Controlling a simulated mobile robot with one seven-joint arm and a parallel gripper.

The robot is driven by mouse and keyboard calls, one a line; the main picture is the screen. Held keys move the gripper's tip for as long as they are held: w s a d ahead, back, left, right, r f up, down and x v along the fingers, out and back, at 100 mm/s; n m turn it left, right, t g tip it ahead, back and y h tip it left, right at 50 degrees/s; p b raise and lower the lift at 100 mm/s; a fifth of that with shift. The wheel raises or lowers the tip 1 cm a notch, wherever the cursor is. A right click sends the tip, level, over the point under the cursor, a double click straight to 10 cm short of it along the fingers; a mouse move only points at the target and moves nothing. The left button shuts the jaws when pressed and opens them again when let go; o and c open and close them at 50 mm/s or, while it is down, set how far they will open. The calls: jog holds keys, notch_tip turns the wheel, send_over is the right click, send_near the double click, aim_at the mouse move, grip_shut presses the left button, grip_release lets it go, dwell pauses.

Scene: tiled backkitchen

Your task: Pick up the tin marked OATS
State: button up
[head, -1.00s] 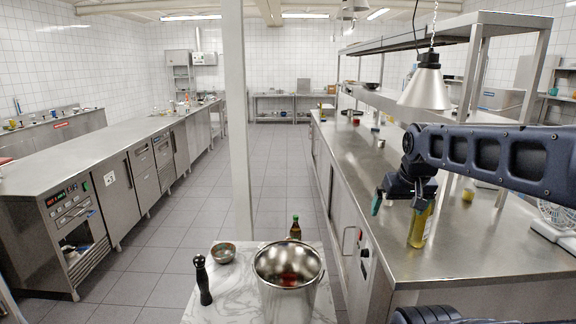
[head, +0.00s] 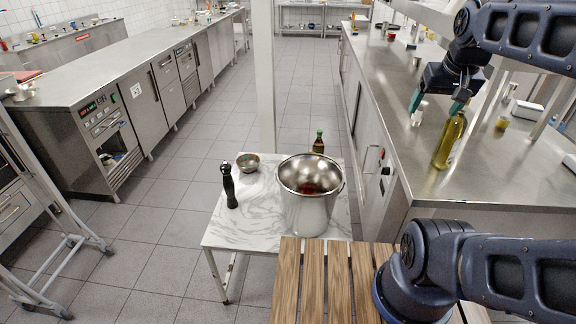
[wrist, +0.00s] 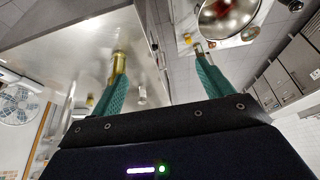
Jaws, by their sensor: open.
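I cannot make out a tin marked OATS in either view; no label reads as that. My gripper (head: 437,104) is open and empty, pointing down over the right steel counter (head: 490,178). In the wrist view its two green fingers (wrist: 163,80) stand wide apart with nothing between them. An oil bottle (head: 449,142) stands upright on the counter, close to the right finger in the head view. A small pale shaker-like item (head: 419,115) shows by the left finger. Whether either finger touches these is unclear.
A marble-topped table (head: 232,232) holds a steel pot (head: 305,212) with something red inside, a pepper mill (head: 229,187), a bowl (head: 248,163) and a dark bottle (head: 319,142). A slatted wooden top (head: 315,285) is in front. The tiled aisle (head: 200,135) at left is clear.

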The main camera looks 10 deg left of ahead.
jog(key=w+r+n+h, duration=0.1)
jog(key=w+n+h, duration=0.75)
jog(key=w, duration=1.35)
jog(key=w+a+n+t, duration=0.4)
jog(key=w+a+n, duration=0.7)
jog(key=w, duration=0.2)
jog(key=w+a+n+t+y, duration=0.1)
jog(key=w+a+n+t, duration=0.3)
jog(key=a, duration=0.6)
jog(key=w+a+n+t+y, duration=0.15)
jog(key=a+n, duration=0.35)
jog(key=a, duration=0.5)
jog(key=w+a+n+t+y, duration=0.25)
jog(key=a+n, duration=0.25)
jog(key=a, duration=0.5)
jog(key=shift+t+h, duration=0.25)
jog(key=shift+t, duration=0.25)
jog(key=f, duration=3.9)
jog(key=a+f, duration=0.1)
jog(key=f, duration=1.9)
jog(key=shift+s+f, duration=0.2)
jog(key=shift+f, duration=0.1)
jog(key=x, duration=1)
jog(key=shift+w+d, duration=0.1)
jog(key=shift+w, duration=0.2)
jog(key=shift+c, duration=0.2)
